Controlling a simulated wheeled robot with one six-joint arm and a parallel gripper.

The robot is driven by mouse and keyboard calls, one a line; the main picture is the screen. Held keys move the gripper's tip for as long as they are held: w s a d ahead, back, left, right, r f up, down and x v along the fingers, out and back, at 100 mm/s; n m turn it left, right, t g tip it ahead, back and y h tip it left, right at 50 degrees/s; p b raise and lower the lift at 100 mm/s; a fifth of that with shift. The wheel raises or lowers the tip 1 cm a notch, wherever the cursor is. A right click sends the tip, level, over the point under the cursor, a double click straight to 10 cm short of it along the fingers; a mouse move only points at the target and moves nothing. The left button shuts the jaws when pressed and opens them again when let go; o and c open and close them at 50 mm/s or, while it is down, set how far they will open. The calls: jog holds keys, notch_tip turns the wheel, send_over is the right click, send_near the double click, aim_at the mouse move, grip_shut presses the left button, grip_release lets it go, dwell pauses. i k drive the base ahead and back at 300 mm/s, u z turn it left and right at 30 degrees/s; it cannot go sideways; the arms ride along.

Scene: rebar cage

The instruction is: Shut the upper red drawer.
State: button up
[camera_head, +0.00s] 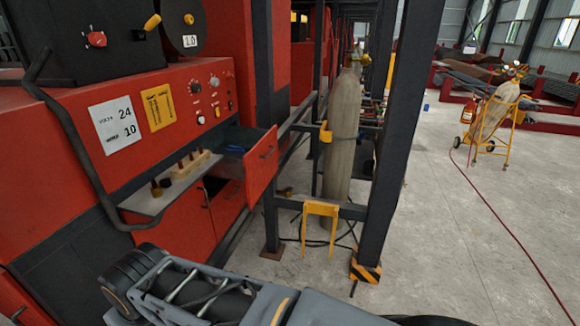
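The upper red drawer (262,166) is pulled out from the right part of the red machine cabinet (75,165). Its red front stands away from the cabinet, and its grey inside shows from above. A small blue item (236,149) lies within, too small to name. A closed red front (228,208) with a dark handle is partly visible below it. Grey and black links of my own arm cross the bottom of the view, apart from the drawer. My gripper is not in view.
A grey shelf (148,205) with a wooden block of dark pieces (188,168) juts out left of the drawer, beside a bent dark rail (75,140). Dark posts (385,150) and a gas cylinder (342,135) stand right. Open floor (460,230) lies farther right.

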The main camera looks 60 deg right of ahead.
aim_at(256, 168)
jog(key=k, duration=0.5)
jog(key=z, duration=1.7)
jog(key=i, duration=1)
jog(key=k, duration=0.6)
jog(key=u, duration=0.5)
jog(key=i, duration=1.15)
jog(key=z, duration=0.45)
jog(key=i, duration=0.45)
jog(key=z, duration=0.05)
